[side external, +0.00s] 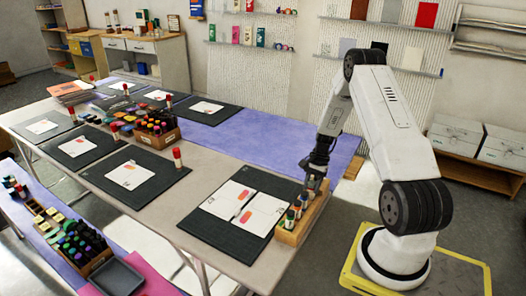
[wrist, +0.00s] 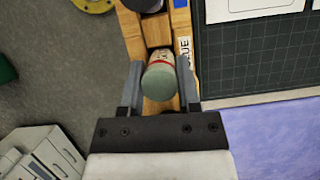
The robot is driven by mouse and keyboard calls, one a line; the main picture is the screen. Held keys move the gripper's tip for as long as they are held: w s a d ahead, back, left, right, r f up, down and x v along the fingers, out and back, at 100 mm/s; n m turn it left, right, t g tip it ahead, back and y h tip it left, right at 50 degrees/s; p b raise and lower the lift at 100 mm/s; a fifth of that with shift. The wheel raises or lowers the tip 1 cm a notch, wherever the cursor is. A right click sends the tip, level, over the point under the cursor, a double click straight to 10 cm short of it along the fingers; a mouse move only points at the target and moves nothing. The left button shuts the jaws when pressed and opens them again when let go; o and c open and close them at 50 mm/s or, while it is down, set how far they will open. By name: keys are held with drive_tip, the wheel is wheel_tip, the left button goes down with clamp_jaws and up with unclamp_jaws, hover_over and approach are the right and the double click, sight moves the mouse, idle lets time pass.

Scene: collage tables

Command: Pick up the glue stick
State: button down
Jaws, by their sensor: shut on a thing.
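A glue stick (wrist: 160,80) with a grey-green end and a red band sits between my fingers in the wrist view. My gripper (wrist: 160,68) is shut on it, one finger on each side. In the side view my gripper (side external: 314,183) points down at the far end of the wooden holder (side external: 291,238). The holder has "GLUE" lettering on its side in the wrist view (wrist: 184,47). Whether the held stick's lower end is still inside its slot is hidden.
Several other sticks (side external: 291,219) stand in the holder. A dark cutting mat (side external: 212,230) with white cards lies beside it. Another wooden box (side external: 165,138) of colourful bottles stands farther left. Purple cloth (side external: 240,138) covers the table behind. The floor is past the table edge.

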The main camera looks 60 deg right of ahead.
drive_tip(key=shift+r, duration=0.15)
drive_tip(key=shift+r, duration=0.85)
drive_tip(key=s+a+r, duration=0.8)
drive_tip(key=s+r, duration=0.3)
drive_tip(key=shift+a, duration=0.4)
